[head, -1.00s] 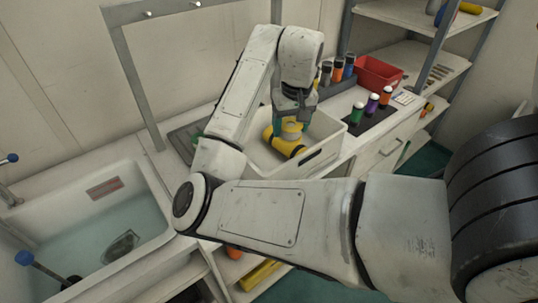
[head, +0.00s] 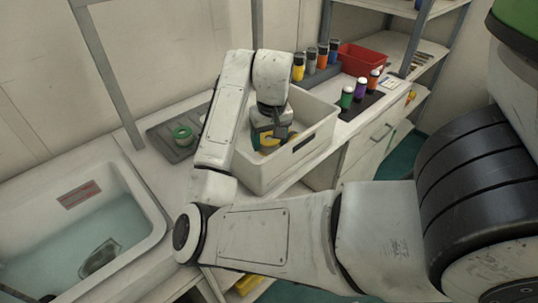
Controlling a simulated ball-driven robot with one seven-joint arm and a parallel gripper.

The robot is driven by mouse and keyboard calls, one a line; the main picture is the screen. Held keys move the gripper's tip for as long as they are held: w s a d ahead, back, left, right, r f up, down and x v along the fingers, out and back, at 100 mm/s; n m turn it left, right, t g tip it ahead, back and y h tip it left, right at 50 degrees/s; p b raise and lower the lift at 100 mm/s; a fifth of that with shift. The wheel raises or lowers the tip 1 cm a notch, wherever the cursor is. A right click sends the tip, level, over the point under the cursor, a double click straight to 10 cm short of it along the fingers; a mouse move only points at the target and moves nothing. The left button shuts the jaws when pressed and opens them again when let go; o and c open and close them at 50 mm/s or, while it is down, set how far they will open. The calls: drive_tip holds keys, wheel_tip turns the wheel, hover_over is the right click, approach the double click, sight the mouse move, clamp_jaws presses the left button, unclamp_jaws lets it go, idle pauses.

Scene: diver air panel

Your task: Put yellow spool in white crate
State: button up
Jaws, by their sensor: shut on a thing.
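The white crate (head: 316,143) stands on the counter, right of the sink. My gripper (head: 270,134) points down inside the crate's opening and is shut on the yellow spool (head: 265,137). The spool is mostly hidden by the fingers and wrist, and only patches of yellow show. Another yellow thing shows low in the crate around the fingers. I cannot tell where the spool ends and that thing begins, or whether the spool touches the crate floor.
A green spool (head: 182,135) sits on a grey tray (head: 160,137) left of the crate. Several coloured bottles stand behind and right of the crate, some on a dark mat (head: 366,104). A red bin (head: 361,58) is at the back. The water-filled sink (head: 75,235) is at left.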

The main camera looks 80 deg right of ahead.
sight(269, 153)
drive_tip(key=shift+f, duration=2.7)
drive_tip(key=shift+f+b, duration=0.1)
drive_tip(key=shift+b, duration=0.2)
drive_tip(key=o, duration=0.8)
drive_tip(key=r+p, duration=0.1)
drive_tip(key=r, duration=0.3)
drive_tip(key=a+r+p, duration=0.1)
drive_tip(key=r, duration=0.3)
drive_tip(key=s+r+p, duration=0.1)
drive_tip(key=r, duration=0.3)
drive_tip(key=shift+a, duration=0.2)
